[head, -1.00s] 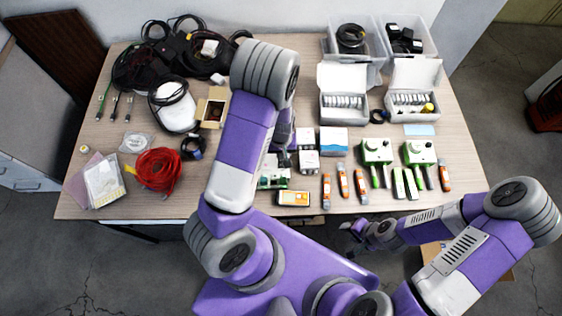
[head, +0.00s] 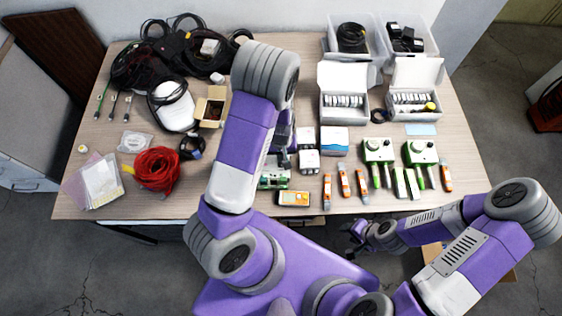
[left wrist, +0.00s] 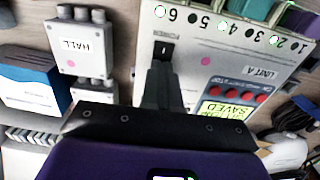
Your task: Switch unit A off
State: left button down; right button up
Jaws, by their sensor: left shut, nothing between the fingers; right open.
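Unit A (left wrist: 225,60) is a white box with a "UNIT A" label, numbered ports, a row of red dots and a yellow-green sticker reading "SAVED", seen close in the left wrist view. Its black power switch (left wrist: 164,48) sits beside the word "POWER". My left gripper (left wrist: 160,72) is shut and empty, its fingertips close to the switch; contact cannot be told. In the head view my left arm hides most of unit A and the left gripper (head: 284,140). My right gripper (head: 354,238) is open, off the table's front edge.
A small white "HALL" box (left wrist: 82,46) and a blue-and-white box (left wrist: 34,82) stand beside unit A. An orange meter (head: 293,199) lies near the table's front edge. Green-and-white devices (head: 379,151), open white boxes (head: 343,107) and a red cable coil (head: 157,169) are further off.

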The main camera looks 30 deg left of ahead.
pick_arm(q)
notch_tip(320, 180, up, 7)
jog(key=p, duration=0.6)
dwell(0.4)
jog(key=shift+f, duration=0.1)
jog(key=shift+s, duration=0.1)
dwell(0.3)
